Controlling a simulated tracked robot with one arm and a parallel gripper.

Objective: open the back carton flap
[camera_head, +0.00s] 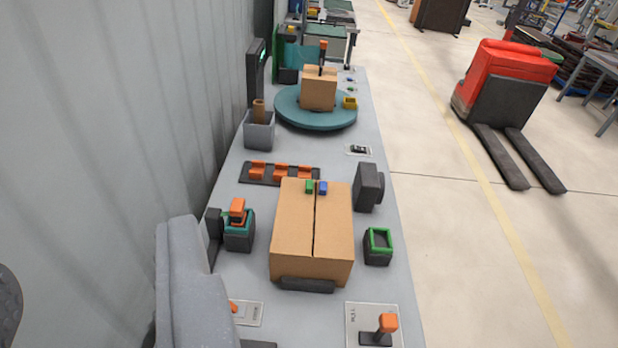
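A brown cardboard carton (291,238) sits on the grey workbench in the middle of the view. Its top flaps look shut, meeting along a dark seam that runs from near to far. A small green block (309,186) and a small blue block (323,188) lie at its far top edge, one on each side of the seam. Which flap is the back one cannot be told from this view. A grey rounded part at the lower left looks like my own arm. My gripper's fingers do not show.
Around the carton stand an orange-handled device (238,228), a dark block (368,187), a green-rimmed box (378,245) and an orange lever (386,328). Behind are a rack (250,180) of orange pieces and a teal turntable (290,112) bearing another carton (318,93). A wall bounds the left.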

